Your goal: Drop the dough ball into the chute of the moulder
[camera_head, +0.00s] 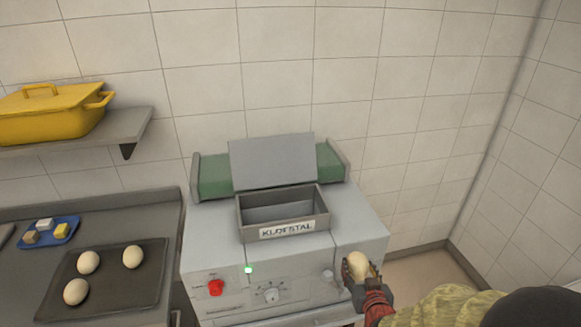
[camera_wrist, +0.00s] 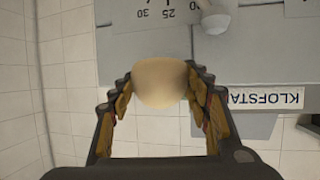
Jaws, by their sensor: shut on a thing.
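A pale dough ball (camera_head: 359,264) is held in my gripper (camera_head: 361,272), in front of the right part of the moulder's front. In the wrist view the dough ball (camera_wrist: 160,82) sits between the two fingers of my gripper (camera_wrist: 160,84), which touch it on both sides. The moulder (camera_head: 360,220) is a grey machine with a green belt behind its top. Its chute (camera_head: 319,211) is an open rectangular box on top, labelled KLOFSTAL, with a grey plate tilted up behind it. The ball is to the right of the chute and lower than its rim.
A dark tray (camera_head: 110,295) with several dough balls lies on the left counter, beside a blue tray (camera_head: 69,224) with small blocks. A yellow pot (camera_head: 50,115) stands on a wall shelf. The moulder's front has a red knob (camera_head: 216,287) and a dial (camera_head: 270,294).

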